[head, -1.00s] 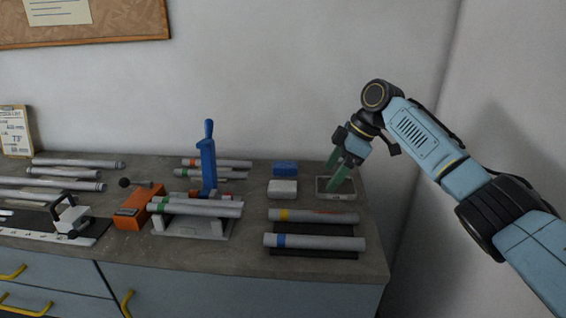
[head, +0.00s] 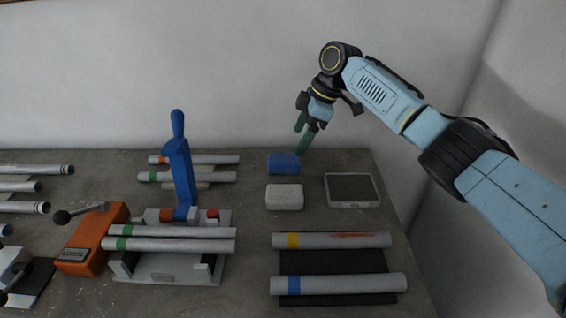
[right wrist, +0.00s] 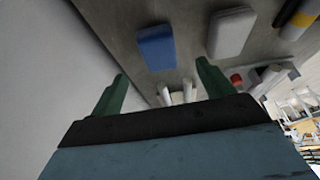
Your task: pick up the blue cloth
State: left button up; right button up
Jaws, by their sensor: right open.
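The blue cloth (head: 284,163) is a small folded block lying on the grey bench top near the wall. It also shows in the right wrist view (right wrist: 156,46), beyond my fingertips. My right gripper (head: 304,139) is above and just to the right of the cloth, near the wall. Its two green fingers are apart with nothing between them, as the right wrist view (right wrist: 162,80) also shows. The cloth is apart from the fingers. My left gripper is not in view.
A white block (head: 284,197) lies just in front of the cloth. A shallow tray (head: 375,203) is to the right. A blue-handled clamp (head: 181,165) stands to the left by several tubes. Two tubes lie on a black mat (head: 333,262) in front.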

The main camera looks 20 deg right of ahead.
aim_at(286, 159)
jog(key=x, duration=0.3)
jog(key=shift+a+f, duration=0.1)
jog(key=shift+f, duration=0.1)
jog(key=shift+w+a+f, duration=0.15)
jog(key=shift+a+f, duration=0.15)
jog(key=shift+f, duration=0.3)
jog(key=b+x, duration=0.1)
jog(key=x, duration=0.2)
jog(key=shift+w+a+f, duration=0.15)
jog(key=shift+a+f, duration=0.15)
jog(key=shift+f, duration=0.1)
jog(key=shift+c, duration=0.4)
jog(key=c, duration=1)
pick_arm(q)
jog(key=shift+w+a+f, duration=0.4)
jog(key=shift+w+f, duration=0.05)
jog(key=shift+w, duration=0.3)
